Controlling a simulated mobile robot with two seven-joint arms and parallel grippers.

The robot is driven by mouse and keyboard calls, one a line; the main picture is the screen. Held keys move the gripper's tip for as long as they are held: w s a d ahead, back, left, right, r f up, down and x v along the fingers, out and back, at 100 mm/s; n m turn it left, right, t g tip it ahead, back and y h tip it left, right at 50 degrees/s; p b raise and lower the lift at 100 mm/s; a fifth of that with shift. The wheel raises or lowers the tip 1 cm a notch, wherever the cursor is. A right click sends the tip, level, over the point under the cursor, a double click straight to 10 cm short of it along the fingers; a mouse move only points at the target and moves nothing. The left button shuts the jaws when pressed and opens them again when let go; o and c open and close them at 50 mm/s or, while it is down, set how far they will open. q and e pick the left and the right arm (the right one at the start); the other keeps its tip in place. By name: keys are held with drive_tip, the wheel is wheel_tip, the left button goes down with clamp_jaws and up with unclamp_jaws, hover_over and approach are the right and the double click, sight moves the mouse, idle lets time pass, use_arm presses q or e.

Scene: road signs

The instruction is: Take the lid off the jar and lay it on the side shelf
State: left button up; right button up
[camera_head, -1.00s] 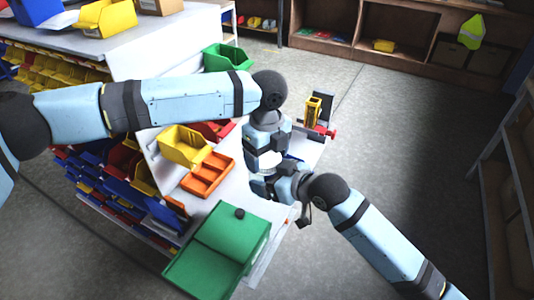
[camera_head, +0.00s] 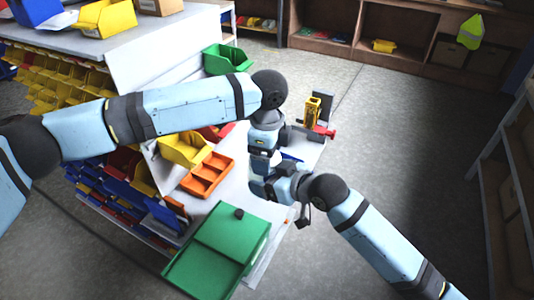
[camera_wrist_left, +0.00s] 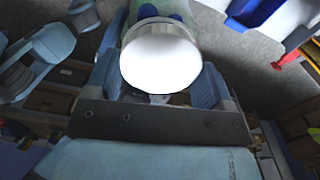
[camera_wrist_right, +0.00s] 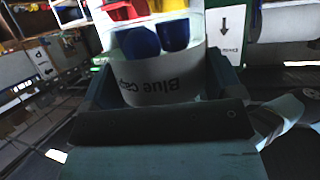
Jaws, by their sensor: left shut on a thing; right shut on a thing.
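The jar (camera_wrist_right: 160,88) is clear, with blue caps inside and a "Blue caps" label that reads upside down in the right wrist view. My right gripper (camera_head: 268,178) is shut on the jar, its fingers on both sides. The round white lid (camera_wrist_left: 160,60) faces the left wrist camera, with the jar and blue caps behind it. My left gripper (camera_wrist_left: 160,88) is shut on the lid from above. I cannot tell whether lid and jar still touch. In the head view, the grippers mostly hide both. I cannot tell which surface is the side shelf.
The white bench (camera_head: 232,182) holds a yellow bin (camera_head: 184,150), an orange tray (camera_head: 207,175) and a green box (camera_head: 220,250). A yellow device (camera_head: 313,110) and a red part (camera_head: 325,132) sit at its far end. Shelving (camera_head: 500,190) stands at right, across open floor.

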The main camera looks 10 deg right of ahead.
use_arm(q)
drive_tip(key=shift+d+r, duration=0.1)
drive_tip(key=shift+r, duration=0.15)
use_arm(e)
drive_tip(key=shift+s+a, duration=0.25)
use_arm(q)
drive_tip(key=shift+w+r, duration=0.1)
drive_tip(key=shift+r, duration=0.7)
use_arm(e)
drive_tip(key=shift+f, duration=0.15)
use_arm(q)
drive_tip(key=shift+r, duration=0.2)
use_arm(e)
drive_tip(key=shift+w+d, duration=0.1)
drive_tip(key=shift+d, duration=0.05)
drive_tip(key=shift+w, duration=0.1)
